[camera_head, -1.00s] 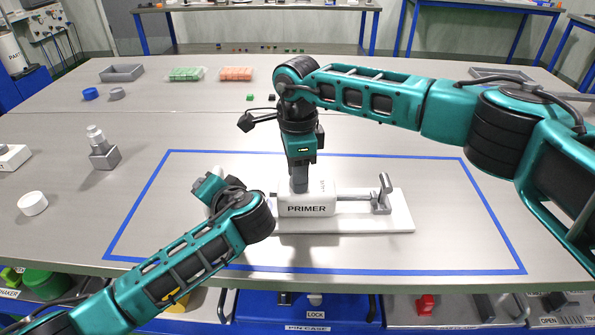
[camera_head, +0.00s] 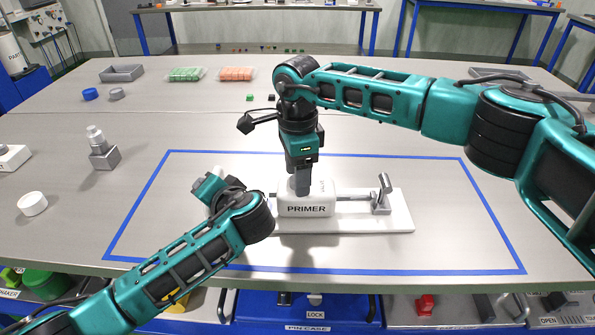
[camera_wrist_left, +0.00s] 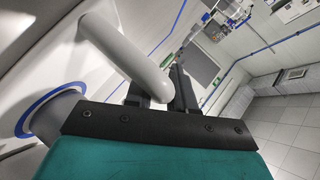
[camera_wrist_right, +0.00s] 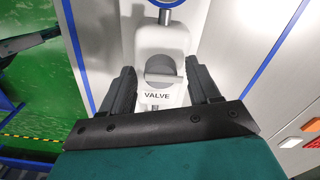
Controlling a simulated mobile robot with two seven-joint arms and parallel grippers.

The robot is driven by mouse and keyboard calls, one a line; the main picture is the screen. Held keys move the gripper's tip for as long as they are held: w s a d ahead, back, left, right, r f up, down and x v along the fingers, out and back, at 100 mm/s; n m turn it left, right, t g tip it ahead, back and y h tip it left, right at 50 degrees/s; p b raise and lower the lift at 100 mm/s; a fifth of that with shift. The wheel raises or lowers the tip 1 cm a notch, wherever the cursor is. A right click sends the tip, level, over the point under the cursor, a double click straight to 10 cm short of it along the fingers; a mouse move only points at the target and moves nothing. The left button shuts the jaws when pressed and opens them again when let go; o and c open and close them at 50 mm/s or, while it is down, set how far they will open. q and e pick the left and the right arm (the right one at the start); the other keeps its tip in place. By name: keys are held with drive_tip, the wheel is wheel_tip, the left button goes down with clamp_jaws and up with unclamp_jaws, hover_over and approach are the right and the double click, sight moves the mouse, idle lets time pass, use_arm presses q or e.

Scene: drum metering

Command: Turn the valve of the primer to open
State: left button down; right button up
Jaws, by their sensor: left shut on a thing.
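The white primer (camera_head: 305,209) stands on a white base plate inside the blue taped rectangle. A rod runs from its right side to a grey metal bracket piece (camera_head: 381,194). My right gripper (camera_head: 300,184) points down onto the primer's top. In the right wrist view a grey round valve knob (camera_wrist_right: 160,68) lies between its spread fingers, with gaps on both sides, above the label VALVE (camera_wrist_right: 157,96). My left gripper (camera_wrist_left: 163,90) is shut on a pale rounded bar (camera_wrist_left: 125,52) at the primer's left; the arm hides most of this in the head view.
A grey block with a fitting (camera_head: 103,153) and a white cap (camera_head: 32,203) stand at the left. Labelled bins (camera_head: 308,308) sit below the front edge.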

use_arm(q)
drive_tip(key=shift+s+f, duration=0.1)
drive_tip(key=shift+f, duration=0.1)
use_arm(e)
wheel_tip(320, 180, up, 12)
idle(0.5)
use_arm(q)
drive_tip(key=c, duration=0.9)
unclamp_jaws()
drive_tip(key=shift+r, duration=0.15)
